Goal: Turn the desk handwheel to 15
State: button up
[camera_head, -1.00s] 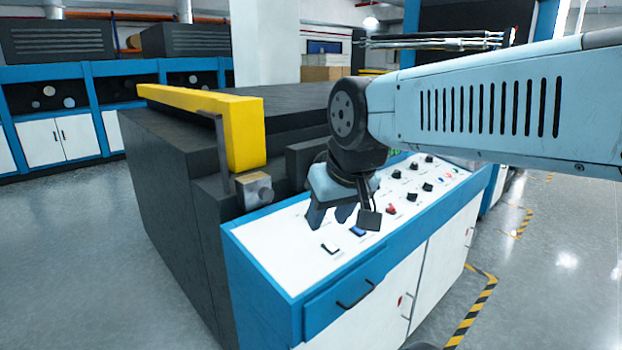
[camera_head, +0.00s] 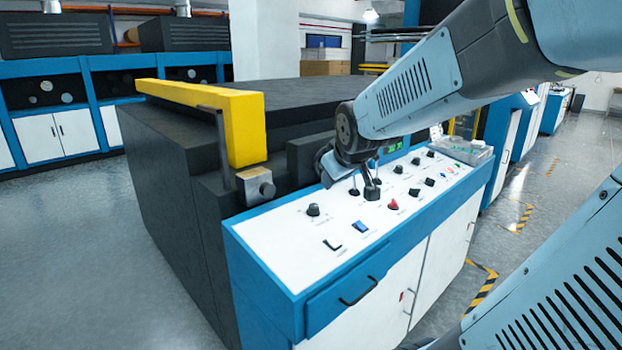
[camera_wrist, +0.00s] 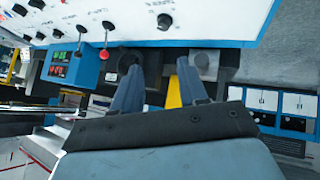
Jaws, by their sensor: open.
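The desk is a blue console with a white sloping top (camera_head: 290,235). A dark round part (camera_wrist: 127,60) at its back edge may be the handwheel; a finger overlaps it in the wrist view, and no scale can be read. My gripper (camera_head: 325,170) is over the desk's back edge, tilted and partly hidden by its own wrist in the head view. In the wrist view my gripper (camera_wrist: 158,68) has its two fingers apart, with nothing held between them. A black knob (camera_head: 313,210) stands on the desk top near the gripper; it also shows in the wrist view (camera_wrist: 164,21).
Red-tipped (camera_wrist: 107,25) and dark (camera_wrist: 81,30) levers stand close to the gripper. A digital display (camera_wrist: 59,64) is beside them. A yellow bar (camera_head: 245,125) and a metal block (camera_head: 257,187) lie left of the gripper. A clear tray (camera_head: 462,150) sits at the desk's far end.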

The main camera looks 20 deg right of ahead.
jog(key=w+d+f+n+t, duration=0.2)
jog(key=w+d+f+n, duration=0.2)
jog(key=w+d, duration=0.1)
jog(key=w+d+f+n+t, duration=0.3)
jog(key=w+d+f+n, duration=0.1)
jog(key=w+d+f, duration=0.1)
jog(key=w+d+f+n+t, duration=0.2)
jog(key=w+d+f+n, duration=0.1)
jog(key=w+d, duration=0.3)
jog(key=shift+w+f+n+t+y, duration=0.3)
jog(key=shift+w+f+n+t, duration=0.15)
jog(key=shift+f, duration=0.3)
jog(key=shift+d+f+n+t+y, duration=0.25)
jog(key=shift+d+f+n+y, duration=0.05)
jog(key=shift+f+n, duration=0.2)
jog(key=w, duration=0.9)
jog(key=w+f, duration=0.1)
jog(key=w, duration=0.3)
jog(key=shift+w+d, duration=0.2)
jog(key=shift+w, duration=0.2)
grip_shut()
